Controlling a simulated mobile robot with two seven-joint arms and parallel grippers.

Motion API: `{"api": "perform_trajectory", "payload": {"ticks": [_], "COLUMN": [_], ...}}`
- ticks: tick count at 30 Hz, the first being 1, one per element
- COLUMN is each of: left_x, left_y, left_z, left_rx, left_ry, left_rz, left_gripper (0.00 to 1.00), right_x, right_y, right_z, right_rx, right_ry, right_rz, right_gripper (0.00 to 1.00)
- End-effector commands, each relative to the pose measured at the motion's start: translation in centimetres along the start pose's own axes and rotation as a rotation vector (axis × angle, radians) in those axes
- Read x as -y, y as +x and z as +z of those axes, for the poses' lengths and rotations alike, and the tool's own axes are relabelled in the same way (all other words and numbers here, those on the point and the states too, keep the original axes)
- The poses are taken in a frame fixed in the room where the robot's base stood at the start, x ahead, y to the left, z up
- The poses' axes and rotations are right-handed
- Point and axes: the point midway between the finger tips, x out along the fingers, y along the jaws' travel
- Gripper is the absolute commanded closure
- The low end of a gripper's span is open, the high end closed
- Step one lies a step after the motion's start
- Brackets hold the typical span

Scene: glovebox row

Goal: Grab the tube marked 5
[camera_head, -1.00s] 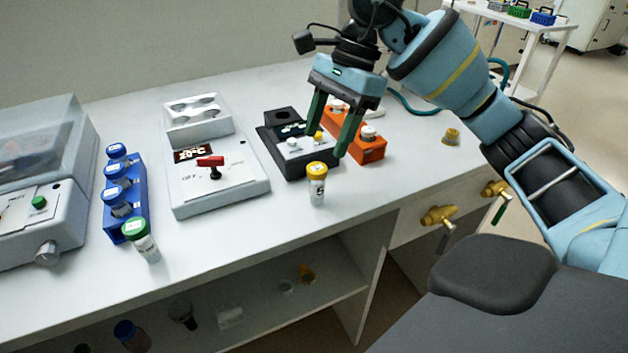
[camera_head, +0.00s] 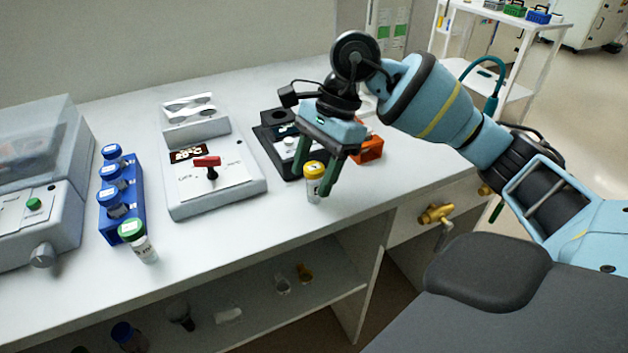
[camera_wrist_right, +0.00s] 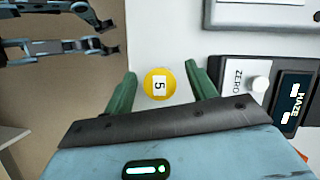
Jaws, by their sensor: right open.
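The tube marked 5 (camera_head: 313,184) stands upright on the white bench, with a yellow cap. In the right wrist view its yellow cap (camera_wrist_right: 159,84) shows the number 5 on a white label. My right gripper (camera_head: 312,188) is open above and around the cap. In the right wrist view its green fingertips (camera_wrist_right: 160,72) are on either side of the cap, with a gap on each side. The lower fingers reach about cap height in the head view. My left gripper is not in the head view; a dark gripper at the wrist view's upper left may be it.
A black instrument (camera_head: 271,138) and an orange rack (camera_head: 369,147) stand close behind the tube. A blue rack (camera_head: 136,190) and a green-capped tube (camera_head: 138,241) stand further left. The bench's front edge is near.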

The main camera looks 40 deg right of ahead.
Motion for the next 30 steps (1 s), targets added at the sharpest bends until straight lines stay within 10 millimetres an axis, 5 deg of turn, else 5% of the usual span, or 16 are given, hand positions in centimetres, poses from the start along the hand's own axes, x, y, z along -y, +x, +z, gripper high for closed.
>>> {"api": "perform_trajectory", "payload": {"ticks": [2, 13, 23, 30], "left_x": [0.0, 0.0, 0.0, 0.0], "left_y": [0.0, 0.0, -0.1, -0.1], "left_z": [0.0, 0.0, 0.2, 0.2], "left_rx": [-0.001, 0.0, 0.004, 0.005], "left_ry": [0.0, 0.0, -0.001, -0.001], "left_rz": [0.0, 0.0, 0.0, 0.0], "left_gripper": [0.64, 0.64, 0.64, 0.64], "right_x": [0.0, 0.0, 0.0, 0.1], "right_y": [0.0, -0.1, -0.4, -2.5], "right_z": [0.0, 0.0, 0.1, 1.0], "right_rx": [0.0, 0.0, 0.0, 0.001], "right_ry": [0.0, 0.0, 0.0, -0.003], "right_rz": [0.0, 0.0, -0.001, -0.003], "right_gripper": [0.45, 0.91, 0.91, 0.91]}}
